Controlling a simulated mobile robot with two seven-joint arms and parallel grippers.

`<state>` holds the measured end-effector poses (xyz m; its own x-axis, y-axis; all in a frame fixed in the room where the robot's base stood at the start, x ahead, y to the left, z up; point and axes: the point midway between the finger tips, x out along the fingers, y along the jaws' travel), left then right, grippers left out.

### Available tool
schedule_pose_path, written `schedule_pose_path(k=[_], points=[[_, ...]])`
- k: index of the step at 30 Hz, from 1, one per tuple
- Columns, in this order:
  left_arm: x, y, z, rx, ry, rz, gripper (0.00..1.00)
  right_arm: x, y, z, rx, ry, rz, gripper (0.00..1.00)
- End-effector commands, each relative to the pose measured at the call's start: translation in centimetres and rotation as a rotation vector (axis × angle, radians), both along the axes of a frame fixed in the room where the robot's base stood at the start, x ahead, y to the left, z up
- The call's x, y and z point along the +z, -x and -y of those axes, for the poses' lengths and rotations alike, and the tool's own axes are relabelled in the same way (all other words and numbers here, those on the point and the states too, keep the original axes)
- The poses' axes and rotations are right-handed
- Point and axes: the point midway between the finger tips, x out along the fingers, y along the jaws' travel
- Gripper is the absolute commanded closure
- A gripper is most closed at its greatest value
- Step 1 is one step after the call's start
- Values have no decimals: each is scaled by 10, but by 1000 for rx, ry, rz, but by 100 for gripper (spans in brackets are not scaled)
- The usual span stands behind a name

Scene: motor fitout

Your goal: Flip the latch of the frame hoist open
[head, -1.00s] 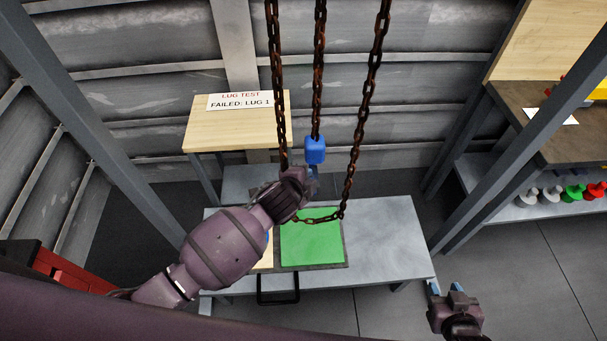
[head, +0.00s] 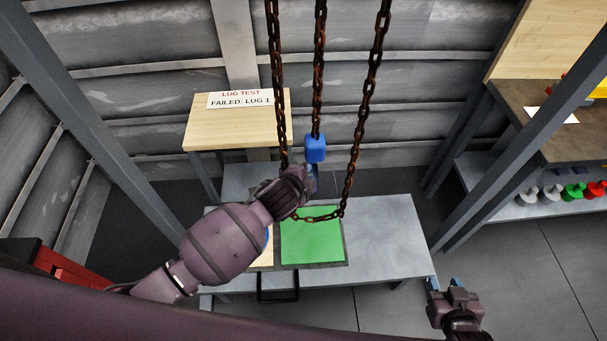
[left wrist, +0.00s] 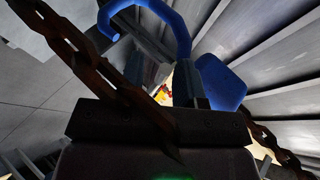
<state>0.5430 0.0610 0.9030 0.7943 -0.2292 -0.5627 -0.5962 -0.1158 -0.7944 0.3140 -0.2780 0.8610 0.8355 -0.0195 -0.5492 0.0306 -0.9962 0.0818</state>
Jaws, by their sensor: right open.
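The frame hoist hangs on rusty chains (head: 319,70), with a blue block (head: 315,148) at the end of the middle chain. In the left wrist view a blue curved hook (left wrist: 183,32) arches above my gripper, and a blue block (left wrist: 222,88) shows at the right. My left gripper (head: 312,180) is just below the block in the head view, its fingers mostly hidden by my wrist. In the left wrist view its dark fingers (left wrist: 168,75) are close to the hook; contact is unclear. I cannot pick out the latch. My right gripper (head: 446,287) is open and empty at the lower right.
A grey table (head: 390,235) carries a green panel (head: 312,235) beneath the hanging chain loop. A wooden stand with a sign reading "LUG TEST FAILED: LUG 1" (head: 240,99) is behind. Grey posts (head: 520,150) flank the space. A shelf with several coloured knobs (head: 574,193) is at right.

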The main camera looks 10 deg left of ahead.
Motion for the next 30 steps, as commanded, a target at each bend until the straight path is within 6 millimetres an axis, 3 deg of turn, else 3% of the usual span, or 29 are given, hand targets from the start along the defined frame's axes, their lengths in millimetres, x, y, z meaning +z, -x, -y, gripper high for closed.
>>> schedule_pose_path(k=[14,30], points=[[-2,-2,2,0,-15,122,62,-9,0,1,0,2,2,57],[-13,-1,2,-2,-56,324,62,-63,1,1,0,1,-4,57]])
